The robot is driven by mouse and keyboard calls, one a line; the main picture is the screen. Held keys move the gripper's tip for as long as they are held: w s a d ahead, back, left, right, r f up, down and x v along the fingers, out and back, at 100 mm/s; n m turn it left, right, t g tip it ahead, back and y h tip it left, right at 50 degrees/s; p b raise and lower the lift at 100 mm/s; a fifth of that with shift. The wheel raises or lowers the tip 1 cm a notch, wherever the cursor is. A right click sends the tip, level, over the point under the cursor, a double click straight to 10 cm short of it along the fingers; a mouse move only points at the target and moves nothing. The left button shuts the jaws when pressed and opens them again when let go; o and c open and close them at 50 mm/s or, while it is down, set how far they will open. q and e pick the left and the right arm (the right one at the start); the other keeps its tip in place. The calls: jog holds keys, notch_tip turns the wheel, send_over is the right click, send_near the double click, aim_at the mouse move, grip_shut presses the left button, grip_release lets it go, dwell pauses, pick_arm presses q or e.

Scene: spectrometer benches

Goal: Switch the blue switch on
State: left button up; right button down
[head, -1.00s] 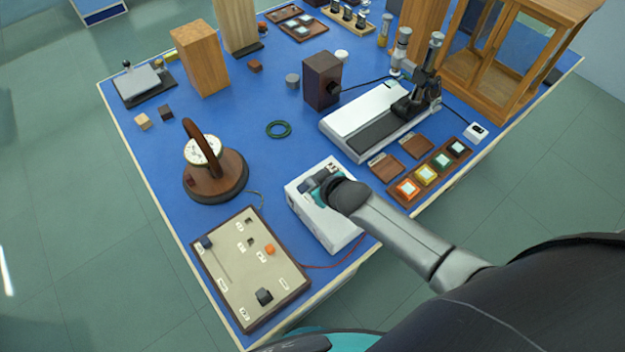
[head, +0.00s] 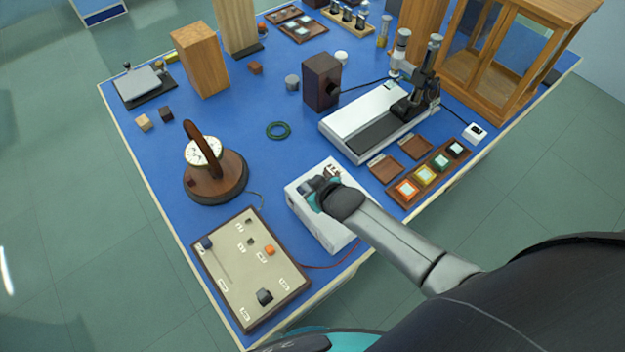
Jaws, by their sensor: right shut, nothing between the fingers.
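My right gripper (head: 312,184) is over the top of a white box (head: 330,230), its fingers closed with nothing between them. It covers part of the box's top. Small dark switches (head: 334,171) show on the box just beyond the fingers; their colours are too small to tell. I cannot tell whether the fingers touch the box. A beige control panel (head: 235,270) left of the box bears a dark blue knob (head: 206,243) at its upper left, an orange button (head: 270,250) and a black knob (head: 264,296). No switch clearly reads as blue. My left gripper is not in view.
A round dial on a wooden base (head: 228,183) stands behind the panel. A white instrument with a black stage (head: 350,120) and a tray of coloured squares (head: 425,178) lie to the right. A green ring (head: 278,130) lies on the open blue tabletop.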

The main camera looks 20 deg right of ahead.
jog(key=shift+r, duration=0.15)
jog(key=r+p, duration=0.4)
jog(key=shift+a, duration=0.3)
jog(key=shift+s+r+p, duration=0.2)
jog(key=shift+s+p, duration=0.1)
jog(key=v, duration=0.9)
jog(key=shift+s, duration=0.2)
